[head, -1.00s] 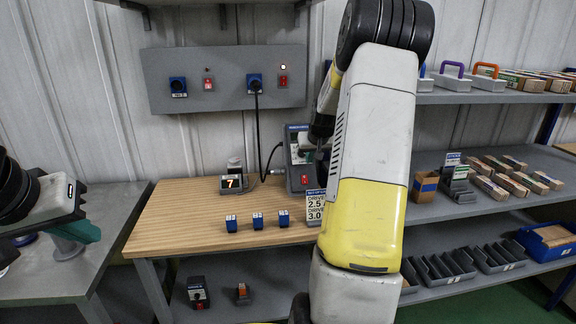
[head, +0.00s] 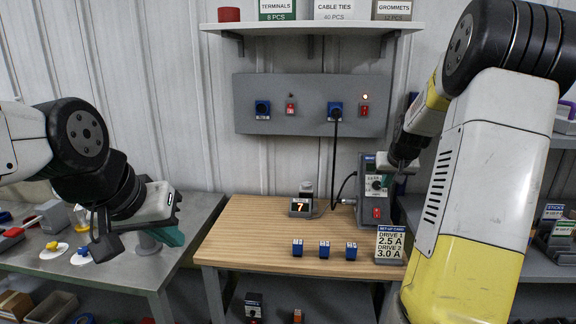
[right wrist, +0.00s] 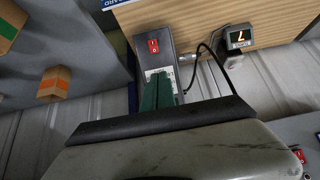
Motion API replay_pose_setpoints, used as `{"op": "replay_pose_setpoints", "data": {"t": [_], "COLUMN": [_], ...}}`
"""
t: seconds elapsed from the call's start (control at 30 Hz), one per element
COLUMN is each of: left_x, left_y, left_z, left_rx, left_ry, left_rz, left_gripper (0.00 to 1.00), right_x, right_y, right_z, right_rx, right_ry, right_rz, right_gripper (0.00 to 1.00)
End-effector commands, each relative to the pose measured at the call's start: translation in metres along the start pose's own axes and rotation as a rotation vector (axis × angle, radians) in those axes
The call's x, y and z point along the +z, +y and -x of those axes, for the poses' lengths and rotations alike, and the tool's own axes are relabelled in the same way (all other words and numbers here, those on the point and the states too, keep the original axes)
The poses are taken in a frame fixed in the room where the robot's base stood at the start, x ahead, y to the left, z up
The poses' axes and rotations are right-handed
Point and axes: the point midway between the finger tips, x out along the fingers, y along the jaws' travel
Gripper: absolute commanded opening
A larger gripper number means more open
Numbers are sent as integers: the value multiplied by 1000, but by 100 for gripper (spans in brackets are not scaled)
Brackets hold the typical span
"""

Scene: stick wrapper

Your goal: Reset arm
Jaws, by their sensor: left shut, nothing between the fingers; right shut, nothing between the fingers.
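My left gripper (head: 172,237), with green fingers, is shut and empty above the left metal table, near the wooden bench's left edge. My right gripper (head: 384,178) is shut and empty, with its green fingertips in front of the grey control box (head: 376,214) on the bench. In the right wrist view the shut green fingers (right wrist: 157,92) overlap the lower part of that box, below its red switch (right wrist: 153,45). I cannot tell whether they touch it. The rest of the right arm hides part of the right shelves.
The wooden bench (head: 260,224) carries several small blue blocks, a display (head: 301,206) reading 7 and a set-up sign (head: 390,244). A cable runs up to the wall panel (head: 312,91). The metal table (head: 150,262) holds small parts. Shelves stand at right.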

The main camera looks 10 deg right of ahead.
Motion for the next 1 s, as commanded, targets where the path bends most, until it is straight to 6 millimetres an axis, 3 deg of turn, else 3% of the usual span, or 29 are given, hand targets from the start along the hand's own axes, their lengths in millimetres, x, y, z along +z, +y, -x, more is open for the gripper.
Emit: {"op": "replay_pose_setpoints", "data": {"t": [0.17,0.3,0.5,0.7,0.83,1.0], "left_x": [0,0,0,0,0,0], "left_y": [0,0,0,0,0,0], "left_z": [0,0,0,0,0,0], "left_rx": [0,0,0,0,0,0], "left_ry": [0,0,0,0,0,0], "left_rz": [0,0,0,0,0,0], "left_gripper": [0,0,0,0,0,0], "right_x": [20,65,151,220,239,244], "right_y": [-65,-115,-161,-178,-180,-180], "right_z": [78,147,224,260,268,269], "right_rx": [-67,-134,-226,-288,-304,-307], "right_ry": [-4,-26,-65,-97,-108,-112], "right_rz": [43,79,131,168,178,179], "right_gripper": [0,0,0,0,0,0]}}
